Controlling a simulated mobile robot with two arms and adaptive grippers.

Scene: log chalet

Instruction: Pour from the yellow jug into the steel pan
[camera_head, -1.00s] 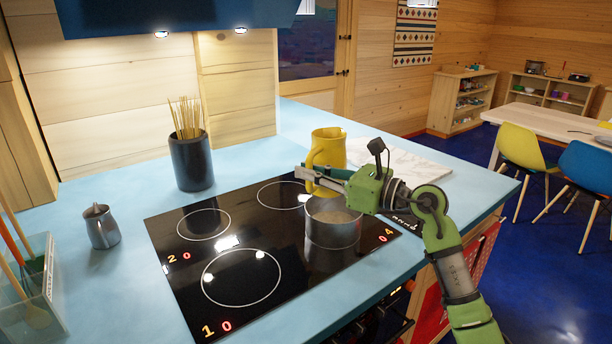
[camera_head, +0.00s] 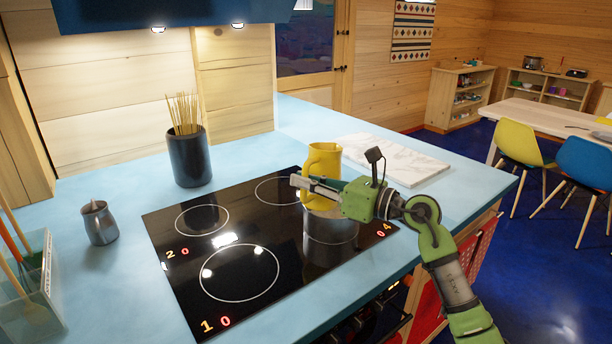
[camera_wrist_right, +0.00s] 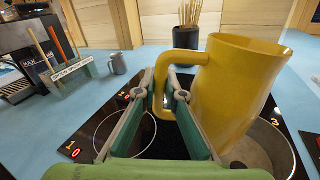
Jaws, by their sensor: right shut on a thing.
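The yellow jug (camera_head: 323,172) is in my right gripper (camera_head: 302,187), which is shut on its handle. The jug looks nearly upright, with its lower part just above or at the steel pan's far rim; I cannot tell whether they touch. The jug's contents are hidden. My left gripper is out of view.
The black hob (camera_head: 170,228) has bare rings left of the pan. A dark pot of sticks (camera_head: 189,158) stands behind. A small steel pitcher (camera_head: 99,223) and a utensil holder (camera_head: 35,295) are at left. A pale marble-like board (camera_head: 400,160) lies behind the gripper.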

